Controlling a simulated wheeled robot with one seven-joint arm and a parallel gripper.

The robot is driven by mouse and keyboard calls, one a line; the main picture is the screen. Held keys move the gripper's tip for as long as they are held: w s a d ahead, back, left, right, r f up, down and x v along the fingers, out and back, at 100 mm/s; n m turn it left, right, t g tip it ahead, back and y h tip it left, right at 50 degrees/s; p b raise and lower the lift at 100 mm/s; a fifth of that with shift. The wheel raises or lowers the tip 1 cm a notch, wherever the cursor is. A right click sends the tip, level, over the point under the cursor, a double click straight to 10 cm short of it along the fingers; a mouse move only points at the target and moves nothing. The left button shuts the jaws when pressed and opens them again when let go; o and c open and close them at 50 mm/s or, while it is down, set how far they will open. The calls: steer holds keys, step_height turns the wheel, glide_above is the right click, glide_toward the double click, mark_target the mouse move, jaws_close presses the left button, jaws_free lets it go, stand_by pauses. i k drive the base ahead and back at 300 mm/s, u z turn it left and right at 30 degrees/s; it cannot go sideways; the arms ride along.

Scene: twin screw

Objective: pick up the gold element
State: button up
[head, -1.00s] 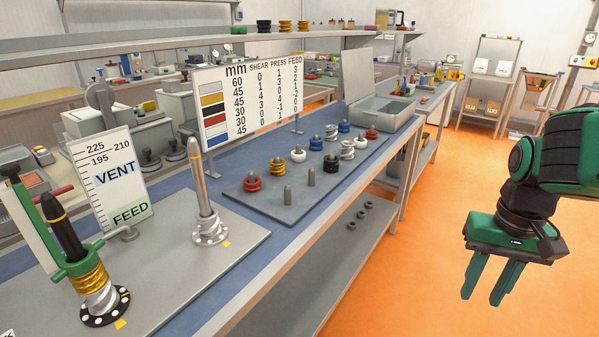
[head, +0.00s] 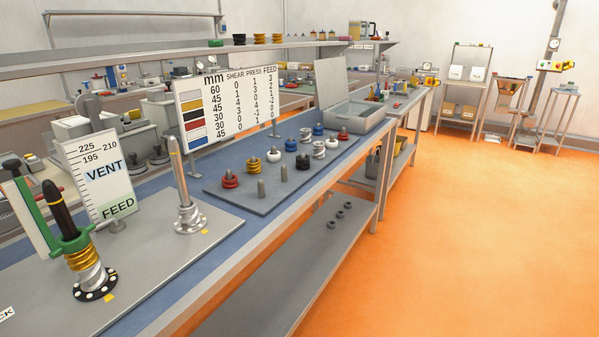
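A gold element (head: 254,167) stands on the grey peg plate (head: 240,194) on the bench, between a red element (head: 230,180) and a white element (head: 273,155). A gold coil (head: 85,257) also sits on the dark-tipped shaft at the left, above a silver one (head: 92,278) and below a green collar (head: 72,244). Two more gold pieces (head: 268,38) are on the upper shelf. My gripper is not in view now, so its hold cannot be seen.
A second shaft (head: 182,185) and a printed board (head: 225,103) stand nearby. The orange floor (head: 450,230) on the right is clear.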

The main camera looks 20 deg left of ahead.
mark_target(253, 167)
steer(key=z, duration=0.2)
steer(key=k, duration=0.3)
steer(key=z, duration=0.25)
steer(key=i, duration=1.05)
steer(key=u, duration=0.6)
steer(key=i, duration=1.1)
steer(key=u, duration=1.35)
steer(key=i, duration=1)
steer(key=u, duration=0.75)
